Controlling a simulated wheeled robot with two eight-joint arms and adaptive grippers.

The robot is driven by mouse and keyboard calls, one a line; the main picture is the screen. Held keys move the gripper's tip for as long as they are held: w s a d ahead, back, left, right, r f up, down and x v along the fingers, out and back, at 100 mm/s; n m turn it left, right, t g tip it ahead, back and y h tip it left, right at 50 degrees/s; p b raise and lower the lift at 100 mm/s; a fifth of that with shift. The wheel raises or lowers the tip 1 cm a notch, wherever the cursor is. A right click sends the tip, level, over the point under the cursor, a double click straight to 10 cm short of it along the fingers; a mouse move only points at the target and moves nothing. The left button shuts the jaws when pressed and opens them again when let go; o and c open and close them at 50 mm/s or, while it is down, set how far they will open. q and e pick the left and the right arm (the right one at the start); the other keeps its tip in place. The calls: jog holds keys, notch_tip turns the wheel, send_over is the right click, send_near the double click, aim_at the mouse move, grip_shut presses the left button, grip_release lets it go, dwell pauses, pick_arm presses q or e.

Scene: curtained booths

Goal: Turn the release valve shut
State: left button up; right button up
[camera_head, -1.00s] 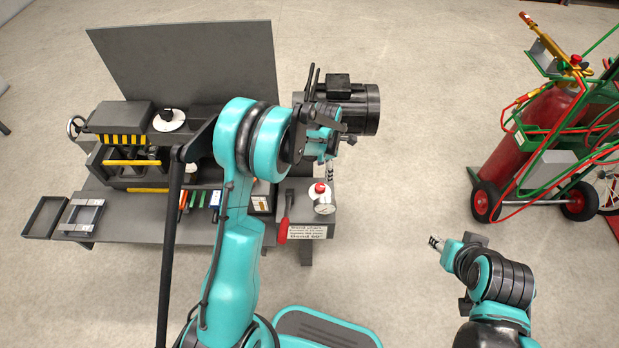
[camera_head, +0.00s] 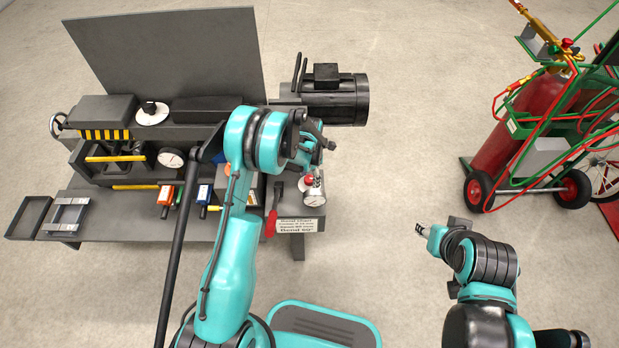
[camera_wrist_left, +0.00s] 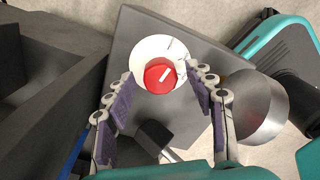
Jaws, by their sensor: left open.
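The release valve is a red knob (camera_wrist_left: 159,76) with a white mark, set on a round white plate (camera_wrist_left: 155,50) on a grey block. In the head view the red knob (camera_head: 309,181) sits at the right end of the bench, partly covered by my left gripper (camera_head: 313,174). In the left wrist view the left gripper (camera_wrist_left: 166,84) is open, one finger on each side of the knob. I cannot tell whether the fingers touch it. My right gripper (camera_head: 420,229) is empty-looking, over open floor, its jaws too small to read.
A round gauge (camera_head: 314,197) stands close by the knob; its metal body (camera_wrist_left: 259,105) is right of the fingers. A red-handled tool (camera_head: 271,223) and a sign (camera_head: 298,226) are at the bench's front. A motor (camera_head: 334,98) is behind. Floor to the right is clear up to a gas-bottle cart (camera_head: 520,130).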

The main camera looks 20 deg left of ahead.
pick_arm(q)
jog(key=c, duration=1.2)
jog(key=shift+o, duration=0.2)
jog(key=shift+m, duration=0.4)
jog(key=m, duration=0.2)
jog(key=shift+m+b, duration=0.3)
jog(key=shift+m, duration=0.1)
jog(key=m, duration=0.4)
jog(key=shift+m, duration=0.3)
jog(key=m, duration=0.4)
jog(key=shift+m, duration=1.8)
